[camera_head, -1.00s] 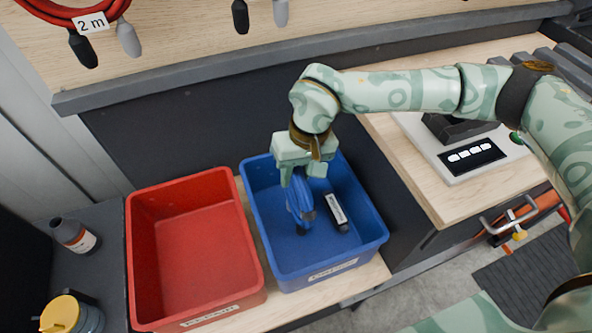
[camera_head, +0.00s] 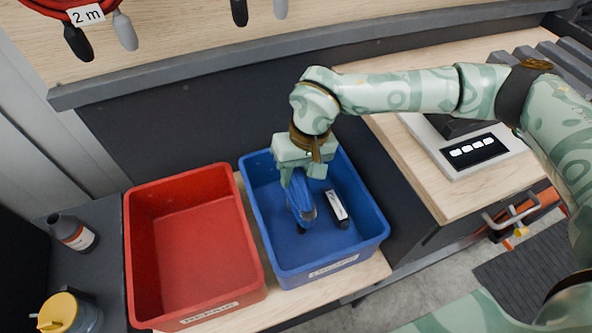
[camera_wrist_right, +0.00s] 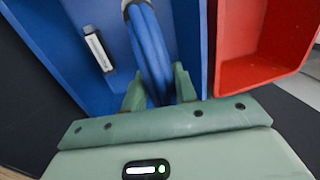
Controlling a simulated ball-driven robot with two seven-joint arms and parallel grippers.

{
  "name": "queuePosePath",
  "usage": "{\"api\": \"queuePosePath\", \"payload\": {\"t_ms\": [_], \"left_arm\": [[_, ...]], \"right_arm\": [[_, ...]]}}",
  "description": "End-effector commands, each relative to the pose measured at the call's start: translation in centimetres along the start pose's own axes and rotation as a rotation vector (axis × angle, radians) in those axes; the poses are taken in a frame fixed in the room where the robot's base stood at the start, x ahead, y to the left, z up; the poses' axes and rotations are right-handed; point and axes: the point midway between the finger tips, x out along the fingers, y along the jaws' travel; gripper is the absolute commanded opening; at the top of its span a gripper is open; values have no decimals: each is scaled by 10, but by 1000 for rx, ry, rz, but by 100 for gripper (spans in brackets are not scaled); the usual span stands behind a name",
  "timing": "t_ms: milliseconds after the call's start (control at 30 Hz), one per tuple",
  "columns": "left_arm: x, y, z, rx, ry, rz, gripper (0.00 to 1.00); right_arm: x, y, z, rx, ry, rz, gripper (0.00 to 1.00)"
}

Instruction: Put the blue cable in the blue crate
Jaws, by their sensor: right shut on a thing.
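The blue cable (camera_head: 299,203) is a coiled loop that hangs from my right gripper (camera_head: 301,172), inside the walls of the blue crate (camera_head: 318,272). The right gripper is shut on the cable, pointing down into the crate. In the right wrist view the cable (camera_wrist_right: 150,52) runs away from between the two green fingers (camera_wrist_right: 158,88). The crate's blue wall (camera_wrist_right: 190,40) shows beside it there. I cannot tell whether the cable's lower end touches the crate floor. My left gripper is not in view.
A black item with a white label (camera_head: 338,206) lies in the blue crate, right of the cable. An empty red crate (camera_head: 190,250) stands to the left. A brown bottle (camera_head: 72,232) and a yellow-lidded container (camera_head: 66,312) stand further left. A wooden bench (camera_head: 437,190) is at right.

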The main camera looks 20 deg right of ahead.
Motion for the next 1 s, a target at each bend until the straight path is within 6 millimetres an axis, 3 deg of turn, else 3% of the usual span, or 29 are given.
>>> {"api": "queuePosePath", "payload": {"t_ms": [1000], "left_arm": [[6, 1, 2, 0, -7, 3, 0]], "right_arm": [[16, 2, -1, -1, 3, -2, 0]]}}
